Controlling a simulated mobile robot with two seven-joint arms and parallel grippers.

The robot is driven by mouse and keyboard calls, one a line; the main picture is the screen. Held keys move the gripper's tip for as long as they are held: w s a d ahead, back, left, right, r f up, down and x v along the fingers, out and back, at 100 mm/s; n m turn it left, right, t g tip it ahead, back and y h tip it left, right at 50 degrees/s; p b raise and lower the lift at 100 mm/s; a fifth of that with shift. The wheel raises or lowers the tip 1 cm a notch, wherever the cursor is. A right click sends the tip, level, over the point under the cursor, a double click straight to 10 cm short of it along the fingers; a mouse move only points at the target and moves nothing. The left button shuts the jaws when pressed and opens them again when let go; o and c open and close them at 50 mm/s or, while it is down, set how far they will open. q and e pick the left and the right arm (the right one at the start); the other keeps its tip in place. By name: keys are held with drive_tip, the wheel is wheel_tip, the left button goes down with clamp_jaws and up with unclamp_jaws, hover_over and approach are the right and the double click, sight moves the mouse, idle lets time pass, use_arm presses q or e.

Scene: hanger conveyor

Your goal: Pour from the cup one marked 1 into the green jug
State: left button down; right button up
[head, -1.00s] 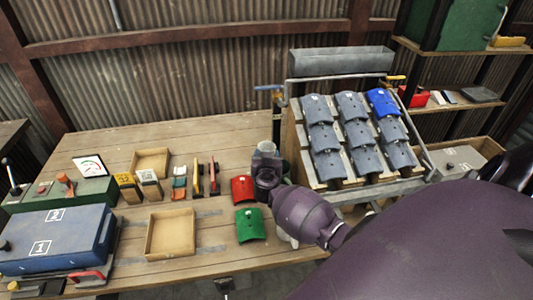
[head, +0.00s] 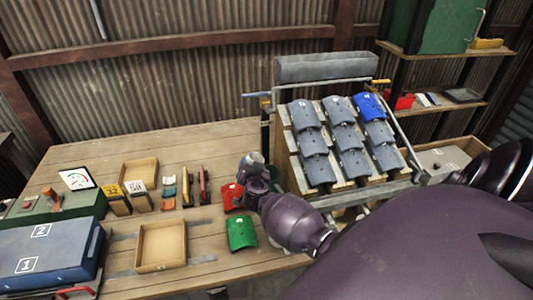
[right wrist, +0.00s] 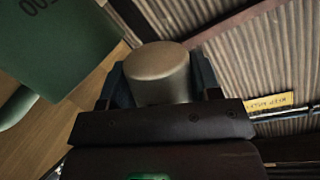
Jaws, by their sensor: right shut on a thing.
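My right gripper (right wrist: 161,88) is shut on a metallic cup (right wrist: 160,68), seen between its fingers in the right wrist view. No mark shows on the cup's visible side. A large green body with dark print, apparently the green jug (right wrist: 65,42), fills the upper left there, with a pale green handle at its left. The jug is beside the cup; I cannot tell whether they touch. In the head view my right gripper (head: 252,172) is over the bench, near a red curved tile. My left gripper is not seen.
The red tile (head: 232,196) and green tile (head: 241,233) lie beside my right gripper. A rack of grey tiles (head: 320,140) stands close on the right. A wooden tray (head: 160,268) and a blue box (head: 35,258) are left. Bench space between tray and tiles is clear.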

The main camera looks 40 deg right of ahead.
idle(0.3)
drive_tip(key=shift+m, duration=0.5)
drive_tip(key=shift+w+a+r+m+y, duration=0.1)
drive_tip(key=shift+a+m+y, duration=0.05)
drive_tip(key=shift+m+y, duration=0.3)
drive_tip(key=shift+m, duration=0.55)
drive_tip(key=shift+t, duration=0.3)
drive_tip(key=shift+a+m+y, duration=0.1)
drive_tip(key=shift+m+y, duration=0.15)
drive_tip(key=shift+m, duration=0.15)
